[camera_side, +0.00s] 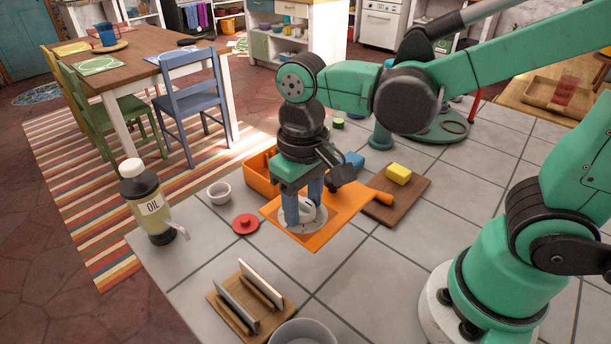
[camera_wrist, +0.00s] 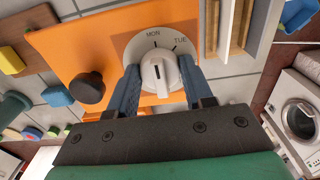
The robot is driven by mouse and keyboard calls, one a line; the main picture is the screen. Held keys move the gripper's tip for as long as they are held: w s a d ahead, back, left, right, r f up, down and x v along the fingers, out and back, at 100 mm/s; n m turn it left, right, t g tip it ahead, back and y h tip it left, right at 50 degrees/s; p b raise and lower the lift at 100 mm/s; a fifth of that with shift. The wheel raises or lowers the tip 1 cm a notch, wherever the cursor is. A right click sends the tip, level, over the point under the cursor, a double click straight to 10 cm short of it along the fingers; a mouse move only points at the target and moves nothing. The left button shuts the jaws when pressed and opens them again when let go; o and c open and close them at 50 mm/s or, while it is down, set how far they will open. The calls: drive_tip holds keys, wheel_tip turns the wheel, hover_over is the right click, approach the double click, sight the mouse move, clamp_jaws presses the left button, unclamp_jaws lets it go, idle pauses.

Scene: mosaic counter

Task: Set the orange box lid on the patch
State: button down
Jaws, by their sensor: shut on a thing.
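The orange box lid (camera_side: 340,222) is a flat square panel with a round grey dial plate and a white knob (camera_wrist: 158,72). The dial is marked MON and TUE in the wrist view. My gripper (camera_side: 305,212) points down with its blue fingers on either side of the white knob, shut on it. The lid (camera_wrist: 105,45) looks roughly level over the counter; I cannot tell how high it is. A dark rounded knob (camera_wrist: 87,88) also shows against the lid in the wrist view. I cannot make out the patch; the lid hides the counter beneath it.
An orange open box (camera_side: 261,174) stands behind the lid. A red disc (camera_side: 245,224), white bowl (camera_side: 219,193) and oil bottle (camera_side: 147,203) are left; a wooden rack (camera_side: 233,312) is in front.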

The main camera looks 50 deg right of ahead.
hover_over(305, 259)
drive_tip(key=shift+f, duration=3.6)
drive_tip(key=shift+f, duration=0.95)
drive_tip(key=shift+c, duration=1.4)
unclamp_jaws()
drive_tip(key=shift+r, duration=0.1)
drive_tip(key=shift+r, duration=3.45)
drive_tip(key=d+r+t, duration=0.2)
drive_tip(key=w+d+r+t, duration=0.1)
drive_tip(key=d+t, duration=0.1)
drive_tip(key=d, duration=0.1)
drive_tip(key=d+r+t, duration=0.2)
drive_tip(key=t, duration=0.1)
drive_tip(key=shift+w+d+r, duration=0.3)
drive_tip(key=shift+w, duration=0.05)
